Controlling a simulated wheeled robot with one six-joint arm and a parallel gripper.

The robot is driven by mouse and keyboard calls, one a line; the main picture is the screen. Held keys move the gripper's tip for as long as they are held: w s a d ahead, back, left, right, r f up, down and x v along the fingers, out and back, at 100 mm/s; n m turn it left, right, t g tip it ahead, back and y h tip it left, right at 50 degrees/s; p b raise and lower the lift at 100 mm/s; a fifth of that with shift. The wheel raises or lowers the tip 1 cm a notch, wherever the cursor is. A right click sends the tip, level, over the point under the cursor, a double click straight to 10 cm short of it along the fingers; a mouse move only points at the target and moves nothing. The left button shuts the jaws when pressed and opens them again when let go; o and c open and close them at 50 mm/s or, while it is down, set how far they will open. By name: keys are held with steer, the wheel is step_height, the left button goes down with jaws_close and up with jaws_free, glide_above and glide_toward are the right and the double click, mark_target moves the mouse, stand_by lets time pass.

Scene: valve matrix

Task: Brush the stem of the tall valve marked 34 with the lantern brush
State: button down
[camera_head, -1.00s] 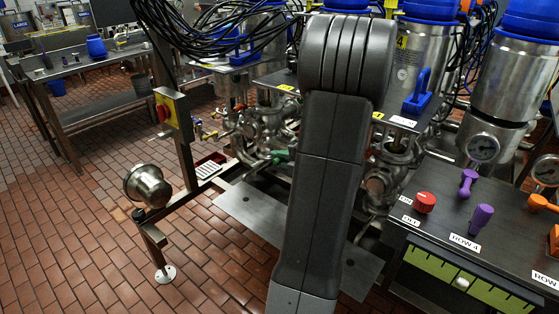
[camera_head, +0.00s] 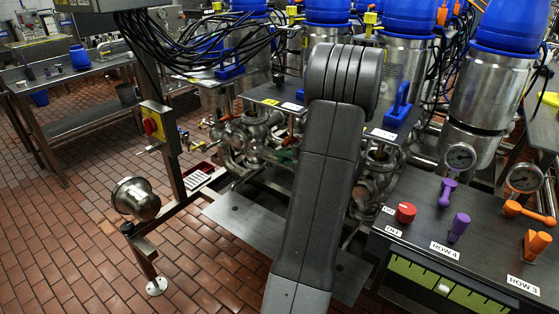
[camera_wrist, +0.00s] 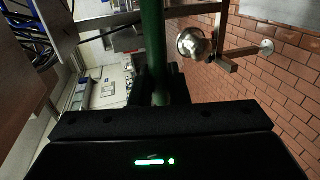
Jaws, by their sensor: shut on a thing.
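In the wrist view, my gripper (camera_wrist: 160,92) is shut on a green handle (camera_wrist: 154,40), taken to be the lantern brush's. The handle runs up out of the frame, and no bristles show. In the head view, my dark arm covers the middle and hides the gripper. Tall steel valves with blue caps stand in a row behind the arm, one (camera_head: 405,75) just right of it and one (camera_head: 485,90) farther right. Small labels sit on the plates below, but I cannot read a 34 on any. The stem is not clearly visible.
A dark control panel (camera_head: 430,215) with a red knob (camera_head: 406,212) and purple and orange handles stands at right. A steel bowl-shaped part (camera_head: 135,198) is at left on a frame. Black cables (camera_head: 190,40) hang above pipework. Tiled floor is clear at lower left.

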steer(key=shift+w+d+p, duration=0.1)
steer(key=shift+w+d, duration=0.65)
steer(key=shift+w, duration=0.25)
steer(key=shift+w+d+p, duration=0.1)
steer(key=shift+w+d, duration=0.6)
steer(key=shift+w, duration=0.3)
steer(key=shift+w+d+p, duration=0.1)
steer(key=shift+w+d, duration=0.65)
steer(key=shift+w, duration=0.25)
steer(key=shift+a, duration=0.1)
steer(key=shift+s+a+r+b, duration=0.2)
steer(key=shift+s+a+b, duration=0.1)
steer(key=shift+s+a, duration=0.25)
steer(key=shift+w+d+r, duration=0.2)
steer(key=shift+w+d, duration=0.4)
steer(key=shift+s+a+f+b, duration=0.2)
steer(key=shift+s+a+b, duration=0.25)
steer(key=shift+s, duration=0.2)
steer(key=shift+w, duration=0.1)
